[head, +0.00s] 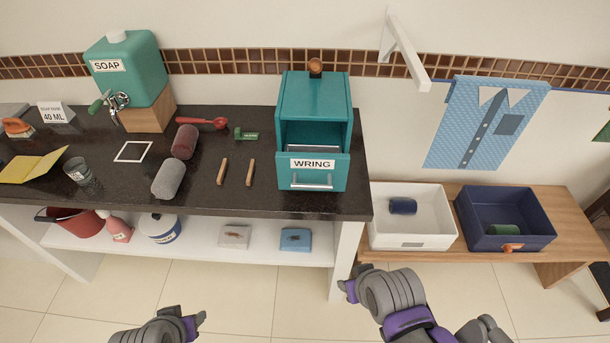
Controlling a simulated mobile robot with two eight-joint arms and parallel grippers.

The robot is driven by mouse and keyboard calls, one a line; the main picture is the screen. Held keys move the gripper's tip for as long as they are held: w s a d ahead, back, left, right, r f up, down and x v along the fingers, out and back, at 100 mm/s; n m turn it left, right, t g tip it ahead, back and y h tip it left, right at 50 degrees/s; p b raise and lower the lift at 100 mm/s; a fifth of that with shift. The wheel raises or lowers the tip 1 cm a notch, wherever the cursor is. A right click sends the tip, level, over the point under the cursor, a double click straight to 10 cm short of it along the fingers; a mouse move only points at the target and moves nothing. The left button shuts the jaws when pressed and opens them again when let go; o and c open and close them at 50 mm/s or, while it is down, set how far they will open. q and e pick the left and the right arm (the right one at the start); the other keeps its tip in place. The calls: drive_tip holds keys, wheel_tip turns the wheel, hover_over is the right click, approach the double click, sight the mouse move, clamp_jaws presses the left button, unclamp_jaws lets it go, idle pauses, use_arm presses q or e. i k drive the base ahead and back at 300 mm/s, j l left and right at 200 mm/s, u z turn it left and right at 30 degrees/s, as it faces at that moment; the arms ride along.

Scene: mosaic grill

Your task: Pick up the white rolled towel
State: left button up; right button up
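A pale grey-white rolled towel (169,179) lies on the dark counter (232,152), near its front edge. A dark maroon rolled towel (184,142) lies just behind it. My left gripper (195,321) is low in the head view, in front of the counter and well apart from the pale towel. My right gripper (349,287) is in front of the counter's right end, far from the towel. No object shows in either gripper; finger opening is too small to make out.
A glass (79,172) and soap dispenser (124,68) are left and behind. A white bin (412,232) and navy bin (507,233), each holding a roll, sit on a wooden bench.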

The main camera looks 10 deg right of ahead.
sight(166, 182)
drive_tip(key=i+j, duration=0.25)
drive_tip(key=j, duration=0.15)
drive_tip(key=i+j, duration=0.2)
drive_tip(key=j, duration=0.2)
drive_tip(key=i+j, duration=0.25)
drive_tip(key=j, duration=0.15)
drive_tip(key=u, duration=0.05)
